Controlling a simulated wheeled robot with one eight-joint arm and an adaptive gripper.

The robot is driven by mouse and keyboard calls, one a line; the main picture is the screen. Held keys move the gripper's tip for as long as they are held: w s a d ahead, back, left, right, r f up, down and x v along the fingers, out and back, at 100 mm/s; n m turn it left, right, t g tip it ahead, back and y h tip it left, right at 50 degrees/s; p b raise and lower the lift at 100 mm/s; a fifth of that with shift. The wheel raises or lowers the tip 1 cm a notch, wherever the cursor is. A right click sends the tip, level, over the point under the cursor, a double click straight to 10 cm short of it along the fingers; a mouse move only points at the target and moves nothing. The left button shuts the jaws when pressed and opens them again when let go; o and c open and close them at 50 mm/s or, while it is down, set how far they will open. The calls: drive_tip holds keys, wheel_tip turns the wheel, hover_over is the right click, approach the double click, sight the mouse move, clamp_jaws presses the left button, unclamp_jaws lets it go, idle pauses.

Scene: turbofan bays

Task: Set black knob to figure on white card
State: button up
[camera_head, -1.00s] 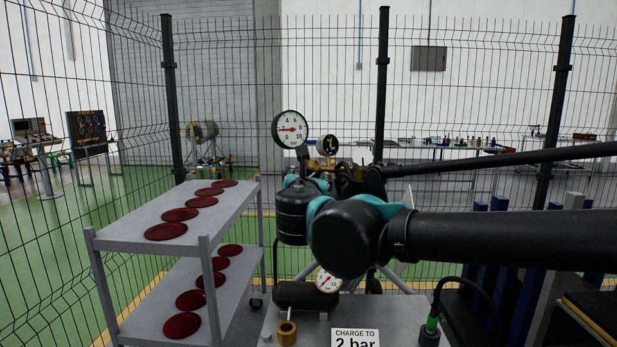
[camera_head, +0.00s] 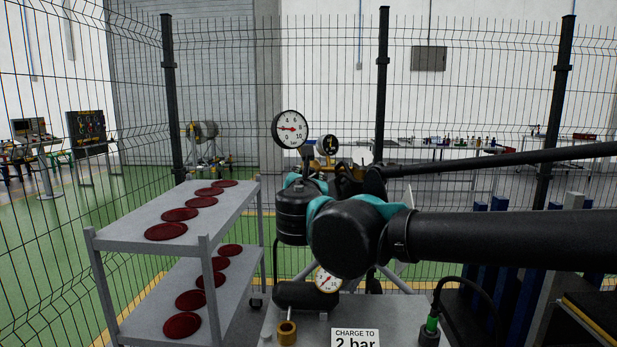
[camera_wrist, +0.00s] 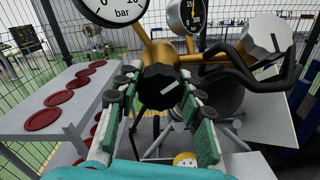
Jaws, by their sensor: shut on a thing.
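The black knob (camera_wrist: 158,87) sits mid-picture in the wrist view, with a pale line on its face slanting up to the right. My gripper (camera_wrist: 158,76) is shut on it, with one green-backed, dark-padded finger on each side. In the head view, my wrist (camera_head: 345,238) hides the knob. The white card (camera_head: 355,338) reads "CHARGE TO 2 bar"; its lower edge is cut off. The large white bar gauge (camera_head: 291,128) has a red needle pointing left, near the 2. Its lower part also shows in the wrist view (camera_wrist: 115,8).
A second gauge (camera_wrist: 187,14) and a pale grey knob (camera_wrist: 267,37) sit on the brass pipework close to my fingers. A black hose (camera_wrist: 270,75) curves at the right. A grey trolley (camera_head: 222,218) with red discs stands left. Wire fencing runs behind.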

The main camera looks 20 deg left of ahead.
drive_tip(key=o, duration=1.2)
drive_tip(key=shift+c, duration=0.2)
drive_tip(key=v, duration=1.2)
drive_tip(key=w+d+f+m+g+h, duration=0.2)
drive_tip(key=w+d+f+m, duration=0.25)
drive_tip(key=d+f, duration=0.3)
drive_tip(key=w+d+f+m+g+h, duration=0.3)
drive_tip(key=d+f+m, duration=0.2)
drive_tip(key=d+f, duration=0.25)
drive_tip(key=w+d+f+m+g+h, duration=0.2)
drive_tip(key=w+d+f+m, duration=0.25)
drive_tip(key=d+f, duration=0.35)
drive_tip(key=s+d+f+m+g+y, duration=0.1)
drive_tip(key=s+d+f+m+g, duration=0.1)
drive_tip(key=d+f+m, duration=0.3)
drive_tip(key=s+d+f+m+g+y, duration=0.1)
drive_tip(key=s+d+f+m+g, duration=0.1)
drive_tip(key=s+d+f+m, duration=0.3)
drive_tip(key=s+d+f+m+g+y, duration=0.1)
drive_tip(key=d+f+m, duration=0.4)
drive_tip(key=f+m, duration=0.6)
drive_tip(key=shift+s+f+g, duration=0.25)
drive_tip(key=shift+s+g, duration=0.45)
drive_tip(key=shift+s, duration=0.65)
